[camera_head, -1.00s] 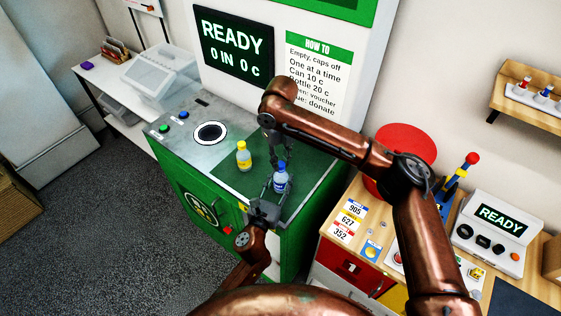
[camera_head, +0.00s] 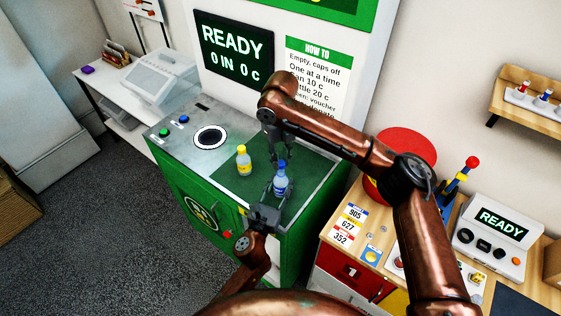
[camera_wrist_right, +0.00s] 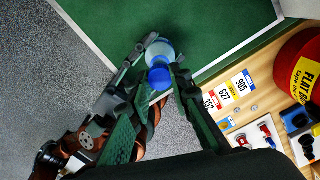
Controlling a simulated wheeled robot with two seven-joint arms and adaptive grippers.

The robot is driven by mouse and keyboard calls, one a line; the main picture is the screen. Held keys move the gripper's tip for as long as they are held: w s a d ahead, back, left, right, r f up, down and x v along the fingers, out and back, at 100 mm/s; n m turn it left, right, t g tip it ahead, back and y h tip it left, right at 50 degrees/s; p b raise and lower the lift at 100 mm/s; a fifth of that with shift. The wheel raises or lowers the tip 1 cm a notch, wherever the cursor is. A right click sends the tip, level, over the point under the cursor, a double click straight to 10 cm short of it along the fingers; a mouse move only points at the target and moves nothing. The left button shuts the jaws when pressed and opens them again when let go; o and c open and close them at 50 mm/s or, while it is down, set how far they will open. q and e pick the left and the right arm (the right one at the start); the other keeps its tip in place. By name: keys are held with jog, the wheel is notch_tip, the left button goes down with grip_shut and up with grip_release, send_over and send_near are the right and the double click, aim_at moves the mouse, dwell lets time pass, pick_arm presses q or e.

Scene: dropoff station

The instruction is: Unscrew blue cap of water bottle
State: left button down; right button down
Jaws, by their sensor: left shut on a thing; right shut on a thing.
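The water bottle (camera_head: 280,185) is clear-blue with a blue cap (camera_head: 281,164), upright on the green mat (camera_head: 312,169) of the green station. My left gripper (camera_head: 277,190) is shut on the bottle's body from the near side. My right gripper (camera_head: 282,158) reaches down from above and is shut on the blue cap. In the right wrist view the cap (camera_wrist_right: 159,77) shows between dark fingers, with the bottle (camera_wrist_right: 160,50) beyond it. The cap is still at the bottle's top; its thread is hidden.
A wooden counter (camera_head: 325,224) with a red round thing (camera_head: 405,143) stands to the right.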

aim_at(281, 162)
jog(key=shift+r, duration=1.55)
pick_arm(q)
jog(key=c, duration=1.2)
grip_release()
